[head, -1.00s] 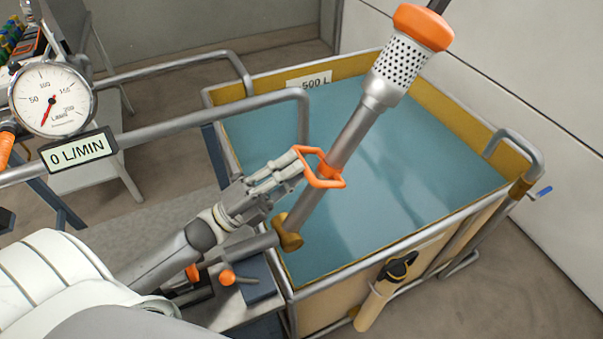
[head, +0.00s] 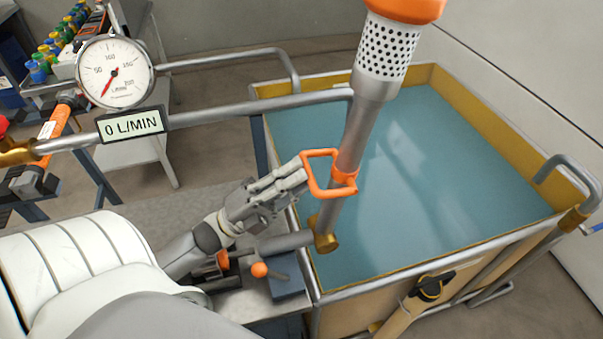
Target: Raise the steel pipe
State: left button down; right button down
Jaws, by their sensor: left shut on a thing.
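The steel pipe (head: 358,137) stands raised and leans slightly right over the water tank. Its lower end meets a brass joint (head: 326,236) at the tank's near left edge. A perforated strainer (head: 387,50) with an orange cap is at its upper end, and the cap is cut off by the top of the picture. An orange loop handle (head: 343,178) is fixed to the pipe. My left gripper (head: 302,172) is shut on the handle's left side. My right gripper is not in view.
The tank (head: 283,90) of blue water has a yellow inner wall and a metal rail. A round gauge (head: 115,72) and a display reading 0 L/MIN (head: 132,124) are at the left. A bench with coloured bottles (head: 50,52) is behind them.

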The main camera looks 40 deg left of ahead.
pick_arm(q)
jog(key=shift+s+f, duration=0.15)
jog(key=shift+f, duration=0.45)
jog(key=c, duration=1.5)
grip_release()
jog(key=shift+o, duration=0.2)
jog(key=shift+w+r, duration=0.15)
jog(key=shift+w, duration=0.05)
jog(key=shift+r, duration=0.1)
